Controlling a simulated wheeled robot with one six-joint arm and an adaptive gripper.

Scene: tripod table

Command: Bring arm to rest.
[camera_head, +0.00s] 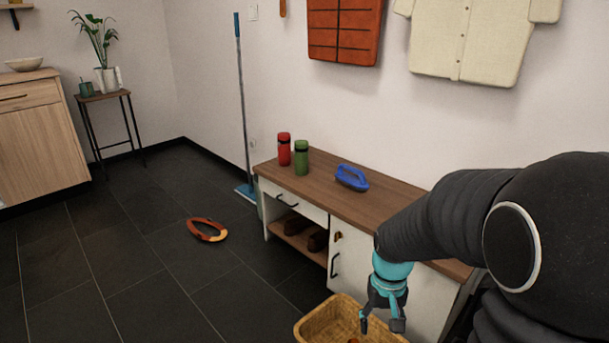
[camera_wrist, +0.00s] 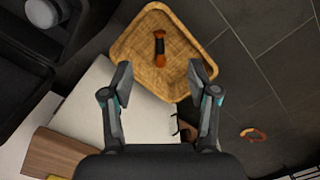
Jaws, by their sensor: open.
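My arm reaches in from the right in the head view, and my gripper (camera_head: 381,322) hangs pointing down in front of the white cabinet, above a wicker basket (camera_head: 312,327). In the wrist view my gripper (camera_wrist: 161,82) has its two fingers spread wide apart with nothing between them. The basket (camera_wrist: 128,52) lies beyond the fingertips, and an orange and black object (camera_wrist: 159,48) lies inside it. In the head view only a small orange bit of that object shows.
A cabinet with a brown top (camera_head: 384,202) holds a red bottle (camera_head: 284,150), a green bottle (camera_head: 301,158) and a blue handled object (camera_head: 351,178). A blue mop (camera_head: 243,110) leans on the wall. The floor at left is clear.

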